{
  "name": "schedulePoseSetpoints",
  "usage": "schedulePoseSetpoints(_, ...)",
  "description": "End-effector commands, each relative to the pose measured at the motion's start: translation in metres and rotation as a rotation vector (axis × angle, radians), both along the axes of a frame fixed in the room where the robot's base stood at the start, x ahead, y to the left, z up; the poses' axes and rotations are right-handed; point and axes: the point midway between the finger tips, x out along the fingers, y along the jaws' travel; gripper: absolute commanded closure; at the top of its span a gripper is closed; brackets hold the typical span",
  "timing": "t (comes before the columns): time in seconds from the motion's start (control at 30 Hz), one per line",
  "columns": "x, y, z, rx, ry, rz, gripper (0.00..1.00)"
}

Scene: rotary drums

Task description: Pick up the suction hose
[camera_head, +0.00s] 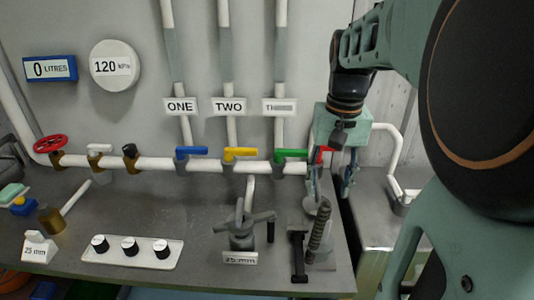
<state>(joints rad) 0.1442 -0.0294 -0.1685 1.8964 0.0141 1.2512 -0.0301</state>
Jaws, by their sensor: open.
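A dark grey ribbed hose (319,227), which looks like the suction hose, stands slightly tilted at the right end of the grey bench. Its upper end is near my fingers and its lower end is near a black bracket (299,257). My gripper (331,188) points down just above the hose's top, with its fingers apart. Nothing shows held between them. I cannot tell from this view whether a finger touches the hose. My arm covers the right side of the view.
A white pipe (140,163) with coloured valve handles runs behind the hose. A grey clamp-like fitting (242,231) stands left of it. A white plate with black knobs (130,251) lies further left. A gap separates the bench (190,213) from a lower surface at right.

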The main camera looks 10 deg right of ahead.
Motion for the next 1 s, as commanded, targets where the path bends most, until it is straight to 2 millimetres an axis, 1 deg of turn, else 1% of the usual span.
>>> schedulePoseSetpoints(0.07, -0.006, -0.001, -0.001, -0.007, 0.021, 0.003, 0.56)
schedulePoseSetpoints(0.17, -0.009, -0.001, -0.012, -0.01, 0.032, 0.007, 0.56)
schedulePoseSetpoints(0.2, -0.009, 0.0, -0.019, -0.01, 0.033, 0.007, 0.56)
schedulePoseSetpoints(0.4, -0.009, 0.0, -0.05, -0.01, 0.033, 0.008, 0.56)
schedulePoseSetpoints(0.57, -0.008, 0.0, -0.061, -0.01, 0.029, 0.007, 0.56)
schedulePoseSetpoints(0.67, -0.008, 0.0, -0.072, -0.01, 0.032, 0.007, 0.56)
schedulePoseSetpoints(0.83, -0.007, 0.001, -0.098, -0.008, 0.033, 0.007, 0.56)
schedulePoseSetpoints(0.9, -0.007, 0.001, -0.105, -0.009, 0.03, 0.007, 0.56)
schedulePoseSetpoints(1.0, -0.006, 0.001, -0.11, -0.01, 0.028, 0.007, 0.56)
